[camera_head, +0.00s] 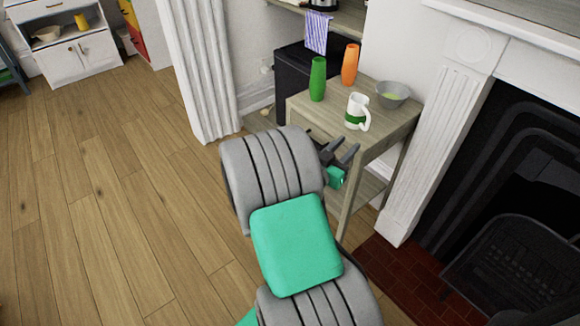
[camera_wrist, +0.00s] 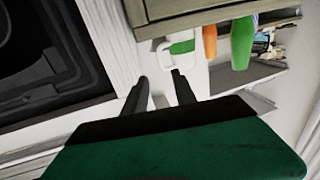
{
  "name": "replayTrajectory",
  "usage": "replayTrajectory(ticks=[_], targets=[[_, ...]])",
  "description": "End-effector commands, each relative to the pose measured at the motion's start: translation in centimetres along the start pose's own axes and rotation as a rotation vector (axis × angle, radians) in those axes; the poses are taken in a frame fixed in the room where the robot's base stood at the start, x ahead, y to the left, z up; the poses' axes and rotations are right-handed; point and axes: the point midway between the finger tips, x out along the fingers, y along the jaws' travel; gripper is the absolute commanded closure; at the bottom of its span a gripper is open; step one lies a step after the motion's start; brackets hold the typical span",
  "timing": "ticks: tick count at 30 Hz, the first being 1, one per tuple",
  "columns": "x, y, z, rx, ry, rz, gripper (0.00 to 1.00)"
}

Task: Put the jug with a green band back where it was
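The white jug with a green band (camera_head: 357,105) stands upright on a small wooden side table (camera_head: 335,116), its handle to the right. In the wrist view the jug (camera_wrist: 183,58) shows beyond the fingertips, near the top middle. My gripper (camera_head: 342,152) is open and empty at the table's front edge, apart from the jug. In the wrist view its two fingers (camera_wrist: 160,82) are spread with nothing between them.
A green vase (camera_head: 317,80), an orange vase (camera_head: 350,64) and a grey bowl (camera_head: 392,94) with something green inside share the table. A white fireplace surround (camera_head: 440,120) stands close on the right. Wooden floor (camera_head: 110,190) is clear on the left.

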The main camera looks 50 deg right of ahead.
Motion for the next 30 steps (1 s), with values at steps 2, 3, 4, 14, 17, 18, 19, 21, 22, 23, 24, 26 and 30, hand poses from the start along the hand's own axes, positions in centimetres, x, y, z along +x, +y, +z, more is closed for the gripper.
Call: replayTrajectory(ticks=[2,3,4,14,17,18,19,21,22,23,24,26,30], targets=[[-0.6,-1.2,0.5,0.015,-0.087,0.01,0.67],[-1.5,-2.4,1.3,0.014,-0.179,0.007,0.67],[-2.6,-3.7,2.2,0.003,-0.269,-0.008,0.67],[-34.3,-13.2,4.8,-0.733,-1.066,-0.935,0.67],[-39.5,-11.3,3.6,-0.929,-1.076,-1.154,0.67],[-40.6,-10.8,3.3,-0.977,-1.073,-1.205,0.67],[-41.1,-10.5,3.2,-1.0,-1.071,-1.229,0.67],[-41.6,-10.2,3.1,-1.024,-1.07,-1.251,0.67],[-41.6,-10.2,3.1,-1.025,-1.07,-1.251,0.67],[-41.5,-10.2,3.1,-1.024,-1.071,-1.25,0.67],[-41.5,-10.2,3.1,-1.023,-1.071,-1.249,0.67],[-41.5,-10.2,3.1,-1.021,-1.071,-1.247,0.67],[-41.4,-10.3,3.1,-1.019,-1.072,-1.245,0.67]])
